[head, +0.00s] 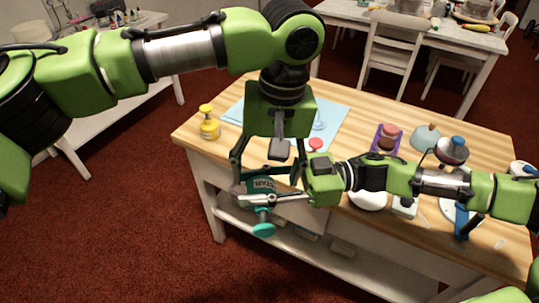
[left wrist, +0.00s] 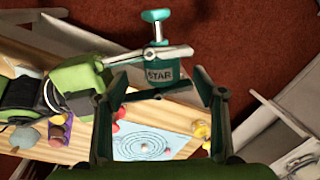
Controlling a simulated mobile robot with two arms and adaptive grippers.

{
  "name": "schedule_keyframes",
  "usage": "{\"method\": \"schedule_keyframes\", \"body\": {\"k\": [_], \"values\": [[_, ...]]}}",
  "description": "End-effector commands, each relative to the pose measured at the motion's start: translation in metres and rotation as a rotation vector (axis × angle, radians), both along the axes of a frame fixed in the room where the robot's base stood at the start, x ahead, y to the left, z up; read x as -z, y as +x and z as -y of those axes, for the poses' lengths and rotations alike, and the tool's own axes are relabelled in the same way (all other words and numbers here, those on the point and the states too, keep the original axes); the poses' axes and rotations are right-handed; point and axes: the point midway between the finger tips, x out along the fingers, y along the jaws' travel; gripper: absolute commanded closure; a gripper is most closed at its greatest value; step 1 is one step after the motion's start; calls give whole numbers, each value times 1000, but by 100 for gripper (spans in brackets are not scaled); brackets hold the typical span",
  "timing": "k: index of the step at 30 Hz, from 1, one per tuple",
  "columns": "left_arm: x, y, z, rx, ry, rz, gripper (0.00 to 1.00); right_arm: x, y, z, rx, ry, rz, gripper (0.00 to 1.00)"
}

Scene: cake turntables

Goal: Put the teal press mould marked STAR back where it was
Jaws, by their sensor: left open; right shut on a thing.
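The teal press mould marked STAR (head: 263,185) is held in the air at the front edge of the wooden table, its turquoise knob (head: 263,230) toward the camera. My right gripper (head: 283,192) reaches in from the right and is shut on it. My left gripper (head: 268,178) is open, pointing down, with its fingers either side of the mould. In the left wrist view the mould (left wrist: 160,68) shows its STAR label beyond the open left fingers (left wrist: 165,97). I cannot tell whether the left fingers touch it.
The table (head: 390,110) holds a pale blue mat (head: 335,112) with rings, a yellow bottle (head: 209,125), a red-topped item (head: 316,144), a purple tray (head: 378,143) and a white plate (head: 367,199). A blue-handled tool (head: 462,220) lies at right. Red carpet lies in front.

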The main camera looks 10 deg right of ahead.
Motion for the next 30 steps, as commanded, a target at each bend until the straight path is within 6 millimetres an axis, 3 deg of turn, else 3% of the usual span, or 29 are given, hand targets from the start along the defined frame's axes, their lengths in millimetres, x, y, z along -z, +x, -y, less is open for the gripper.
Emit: {"method": "schedule_keyframes", "body": {"k": [6, 12, 24, 25, 30], "values": [[42, 1, -6, 0, 0, -2, 37, -1, 0, 0, -1, 1, 0, 100], [66, 1, -8, 0, -1, 0, 37, -1, 0, 0, 0, 1, 0, 100], [74, 2, -9, 0, -2, 1, 37, -1, 0, 0, 0, 1, 0, 100], [74, 2, -9, 0, -2, 1, 40, -1, 0, 0, 0, 1, 0, 100], [74, 1, -8, 0, -3, 1, 83, -1, 0, 0, -1, 1, 0, 100]]}}
